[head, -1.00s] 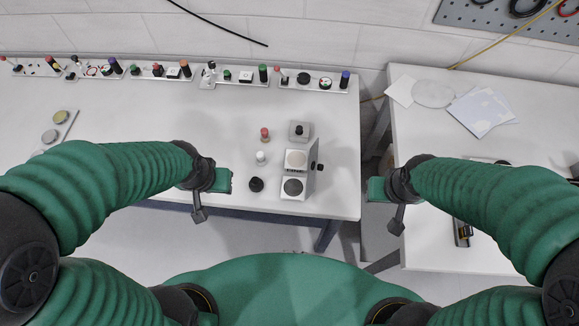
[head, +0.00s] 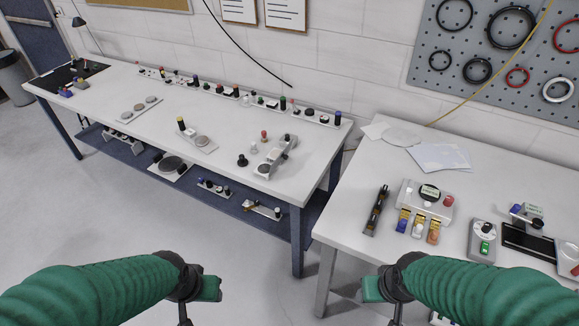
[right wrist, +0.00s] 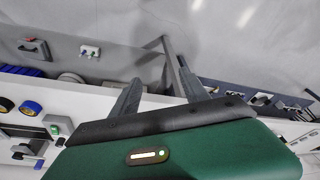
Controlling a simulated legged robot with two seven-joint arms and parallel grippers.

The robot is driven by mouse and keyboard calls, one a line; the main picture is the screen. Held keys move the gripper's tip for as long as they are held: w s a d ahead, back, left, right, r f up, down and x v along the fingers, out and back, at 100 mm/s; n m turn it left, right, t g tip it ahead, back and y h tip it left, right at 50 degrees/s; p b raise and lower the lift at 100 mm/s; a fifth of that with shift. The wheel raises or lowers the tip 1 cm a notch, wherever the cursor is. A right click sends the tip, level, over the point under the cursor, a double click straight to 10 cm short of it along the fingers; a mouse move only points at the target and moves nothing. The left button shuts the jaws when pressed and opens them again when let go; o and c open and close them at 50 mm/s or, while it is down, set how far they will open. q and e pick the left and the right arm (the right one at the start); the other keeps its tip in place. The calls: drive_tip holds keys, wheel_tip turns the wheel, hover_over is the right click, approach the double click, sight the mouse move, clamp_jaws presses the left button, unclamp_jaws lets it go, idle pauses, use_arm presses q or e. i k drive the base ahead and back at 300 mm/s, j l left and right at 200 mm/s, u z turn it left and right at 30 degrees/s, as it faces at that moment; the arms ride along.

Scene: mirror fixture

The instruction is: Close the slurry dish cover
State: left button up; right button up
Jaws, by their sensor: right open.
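A pale fixture (head: 272,158) with a dark knob stands near the right end of the long left table (head: 225,160). A plate with a round disc (head: 197,138) and a plate with two round discs (head: 140,107) lie further left. I cannot tell for sure which is the slurry dish or how its cover stands. My left gripper (head: 184,312) is low in the head view, apart from the tables; its jaws do not show clearly. My right gripper (head: 397,312) is low in front of the right table. In the right wrist view its fingers (right wrist: 160,78) are apart with nothing between them.
The right table (head: 345,205) holds a white device (head: 427,198), a dark rack (head: 376,210), a small box with a green switch (head: 484,240) and papers (head: 440,157). Small parts line the left table's back edge. A lower shelf (head: 225,198) holds more parts.

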sight(283, 154)
drive_tip(key=i+j+u, duration=0.1)
drive_tip(key=i, duration=0.3)
drive_tip(key=i+j+u, duration=0.1)
drive_tip(key=i+j, duration=0.2)
drive_tip(key=i, duration=0.15)
